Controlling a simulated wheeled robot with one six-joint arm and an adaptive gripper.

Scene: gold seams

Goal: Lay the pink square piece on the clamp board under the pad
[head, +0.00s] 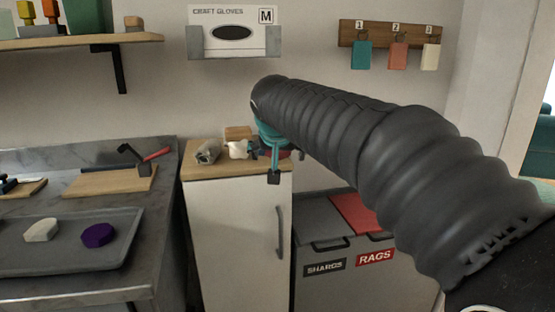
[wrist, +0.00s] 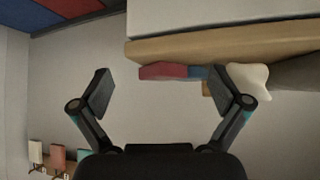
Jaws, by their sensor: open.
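I cannot make out a pink square piece in either view. The clamp board (head: 105,181) lies on the grey counter at the left, with a black clamp (head: 143,167) and red handle at its back right. The pad cannot be told apart at this size. My gripper (wrist: 166,82) is open, with nothing between its fingers. In the head view it is over the cabinet's front right, far right of the board, partly hidden by my arm. A red block (wrist: 165,72) with a blue part beside it shows just beyond the fingers in the wrist view.
The wooden cabinet top (head: 210,173) holds a grey roll (head: 207,152) and a white piece (head: 237,150), also in the wrist view (wrist: 250,80). A grey tray (head: 68,259) holds a whitish piece (head: 41,230) and a purple piece (head: 98,235). Bins (head: 335,235) stand right of the cabinet.

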